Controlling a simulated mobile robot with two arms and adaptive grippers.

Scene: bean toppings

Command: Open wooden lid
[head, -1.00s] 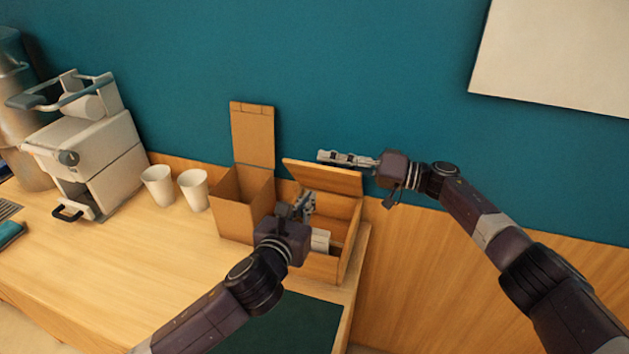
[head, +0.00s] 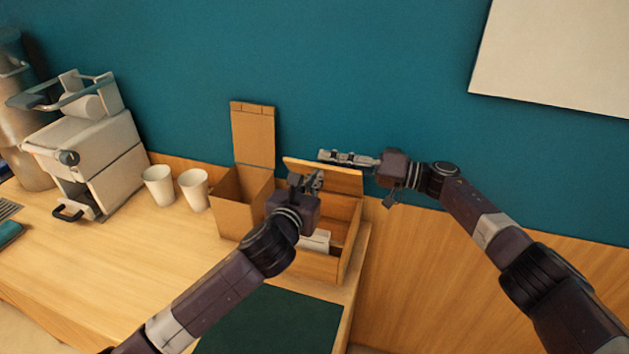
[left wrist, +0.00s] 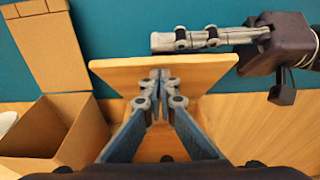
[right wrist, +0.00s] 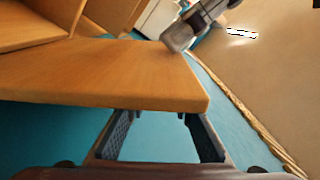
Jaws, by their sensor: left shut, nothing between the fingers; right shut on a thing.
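The wooden lid (head: 345,179) stands raised and tilted at the back of the wooden box (head: 350,245). My left gripper (head: 314,181) is shut and empty, in front of the lid's inner face. In the left wrist view its fingertips (left wrist: 160,82) overlap the lid (left wrist: 205,72); I cannot tell whether they touch it. My right gripper (head: 328,157) is at the lid's upper edge, shut on the lid. In the right wrist view the lid (right wrist: 110,75) hides its fingertips, and the finger bases stand apart. My left arm hides part of the box.
A taller cardboard box (head: 238,205) with its flap up stands just left of the wooden box. Two white cups (head: 159,186) and a white coffee machine (head: 85,150) are further left. A dark green mat (head: 270,322) lies in front. The teal wall (head: 400,90) is close behind.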

